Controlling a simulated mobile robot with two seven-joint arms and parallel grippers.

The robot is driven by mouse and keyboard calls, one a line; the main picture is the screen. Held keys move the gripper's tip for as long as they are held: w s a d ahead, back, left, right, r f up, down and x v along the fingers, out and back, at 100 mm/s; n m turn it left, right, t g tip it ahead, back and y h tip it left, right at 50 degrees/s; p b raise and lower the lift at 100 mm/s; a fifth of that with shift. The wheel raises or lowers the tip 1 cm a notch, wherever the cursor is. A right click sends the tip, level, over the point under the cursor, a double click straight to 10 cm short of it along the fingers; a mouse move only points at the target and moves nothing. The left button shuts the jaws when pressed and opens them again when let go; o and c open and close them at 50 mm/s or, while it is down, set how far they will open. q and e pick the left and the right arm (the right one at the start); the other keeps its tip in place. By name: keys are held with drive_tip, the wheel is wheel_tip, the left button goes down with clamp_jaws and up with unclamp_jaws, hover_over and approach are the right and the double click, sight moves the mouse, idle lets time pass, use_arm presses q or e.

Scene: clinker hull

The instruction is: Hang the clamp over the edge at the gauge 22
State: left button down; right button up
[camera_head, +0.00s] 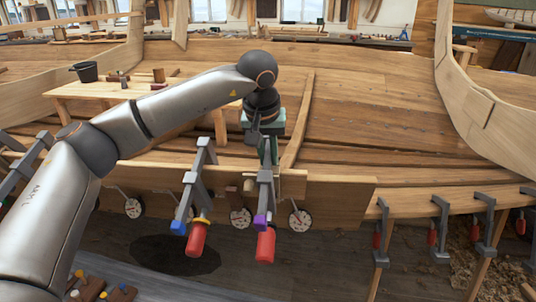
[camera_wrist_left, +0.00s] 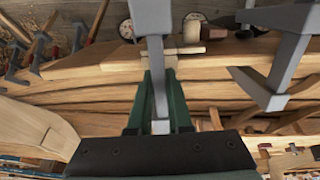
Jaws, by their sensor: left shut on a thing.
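My left gripper (camera_head: 268,150) is shut on a grey clamp (camera_head: 265,184) with a red handle and a purple part. The clamp hangs down in front of the plank edge (camera_head: 335,188), between two round gauges. One gauge (camera_head: 240,218) is left of it and another gauge (camera_head: 300,220) is right of it. Their numbers are too small to read, so I cannot tell which is 22. In the left wrist view the clamp bar (camera_wrist_left: 157,75) stands between the green fingers (camera_wrist_left: 160,90). I cannot tell whether the clamp touches the plank. My right gripper is not in view.
A second clamp (camera_head: 196,190) with a red handle, blue part and yellow ring sits close to the left. Several clamps (camera_head: 440,225) hang on the edge at the right. A wooden bench (camera_head: 68,92) with a black bucket (camera_head: 86,71) stands behind my left arm.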

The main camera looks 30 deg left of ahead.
use_arm(q)
drive_tip(key=shift+r, duration=0.15)
drive_tip(key=shift+p+v, duration=0.6)
drive_tip(key=shift+v, duration=0.2)
drive_tip(key=shift+s+r+p, duration=0.15)
drive_tip(key=shift+r+p, duration=0.3)
drive_tip(key=shift+r, duration=0.2)
drive_tip(key=shift+s+d+r+p, duration=0.1)
drive_tip(key=shift+s+r+p, duration=0.1)
drive_tip(key=shift+r+p, duration=0.25)
drive_tip(key=shift+s+r, duration=0.1)
drive_tip(key=shift+r, duration=0.25)
drive_tip(key=p+v, duration=0.6)
drive_tip(key=v, duration=0.2)
drive_tip(key=shift+r, duration=0.2)
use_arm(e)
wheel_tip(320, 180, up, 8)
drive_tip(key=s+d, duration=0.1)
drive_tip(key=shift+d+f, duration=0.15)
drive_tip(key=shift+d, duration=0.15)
use_arm(q)
drive_tip(key=shift+s, duration=0.1)
